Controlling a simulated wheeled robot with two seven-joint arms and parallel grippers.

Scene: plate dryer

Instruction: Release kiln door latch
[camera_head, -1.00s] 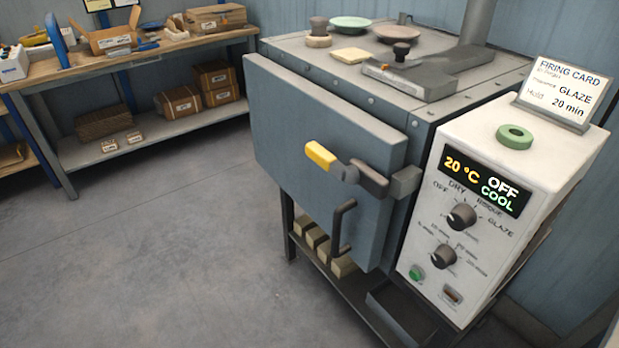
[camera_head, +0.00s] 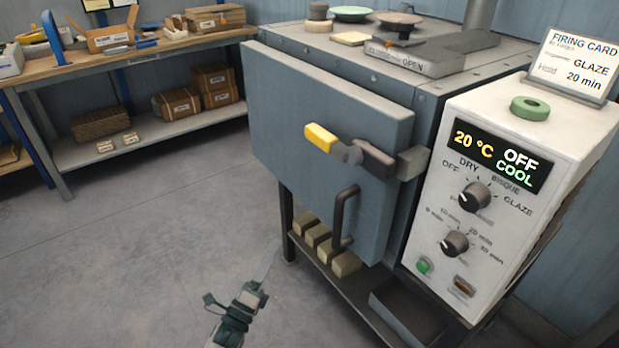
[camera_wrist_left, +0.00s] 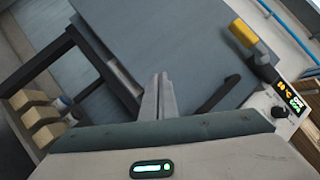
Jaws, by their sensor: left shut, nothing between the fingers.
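The kiln door (camera_head: 325,120) is grey-blue and appears closed. Its latch has a yellow grip (camera_head: 320,137) on the left, joined to a dark lever (camera_head: 372,157) that reaches the grey catch (camera_head: 411,163) at the door's right edge. The latch also shows at upper right in the left wrist view (camera_wrist_left: 244,32). A dark pull handle (camera_head: 344,218) is fixed to the door below it. My left gripper (camera_head: 268,258) is low, left of the kiln stand and below the latch, touching nothing visible. In the left wrist view its fingers (camera_wrist_left: 155,97) are together and empty. My right gripper is not visible.
A control box (camera_head: 480,195) reading 20 °C, OFF, COOL stands right of the door. Pale bricks (camera_head: 318,236) and a dark tray (camera_head: 408,310) sit on the stand's shelf below. A workbench (camera_head: 130,60) with boxes is at the back left. The floor left of the kiln is clear.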

